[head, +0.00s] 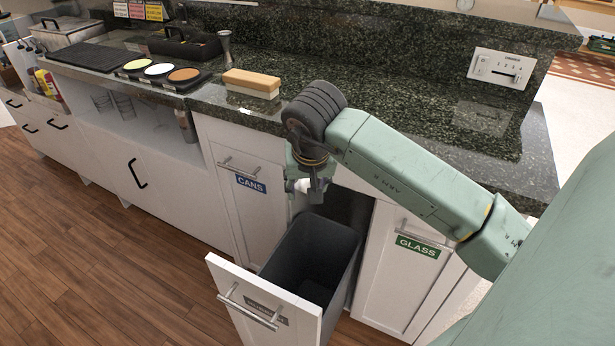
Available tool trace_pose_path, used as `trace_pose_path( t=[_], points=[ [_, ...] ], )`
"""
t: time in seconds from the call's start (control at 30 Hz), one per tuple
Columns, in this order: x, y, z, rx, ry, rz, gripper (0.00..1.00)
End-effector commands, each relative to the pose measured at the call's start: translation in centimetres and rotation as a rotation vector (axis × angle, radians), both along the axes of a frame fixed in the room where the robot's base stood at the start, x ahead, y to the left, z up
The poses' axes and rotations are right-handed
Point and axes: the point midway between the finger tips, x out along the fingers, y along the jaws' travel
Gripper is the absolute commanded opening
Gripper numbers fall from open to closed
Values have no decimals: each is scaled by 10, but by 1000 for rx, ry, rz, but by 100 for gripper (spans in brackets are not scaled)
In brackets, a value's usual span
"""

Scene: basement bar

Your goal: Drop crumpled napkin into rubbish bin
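The rubbish bin (345,246) is a dark grey bin in a pulled-out drawer with a white front, below the counter. Its top is open and I see no contents, though its floor is in shadow. My gripper (308,190) points down, above the back part of the bin and close to the counter's front. A small white thing, which looks like the crumpled napkin (301,185), sits between its fingers, above the bin's rim. The fingers appear shut on it, and they partly hide it.
The white cabinet doors marked CANS (250,184) and GLASS (417,247) flank the open drawer. A wood-topped block (251,82) stands on the dark granite counter (400,60), left of my arm. Bar trays and tools stand further left. The wooden floor (110,270) to the left is clear.

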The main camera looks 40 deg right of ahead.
Motion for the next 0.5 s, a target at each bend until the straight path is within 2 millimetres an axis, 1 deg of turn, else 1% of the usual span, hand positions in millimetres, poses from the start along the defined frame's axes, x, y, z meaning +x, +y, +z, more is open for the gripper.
trace_pose_path(
  t=[0.07,0.3,0.33,0.5],
  points=[
    [0,0,-4,-1,-1,0,36],
    [0,0,-4,-1,0,0,36],
    [0,0,-4,-1,0,0,46],
    [0,0,-4,-1,-1,0,57]
  ],
)
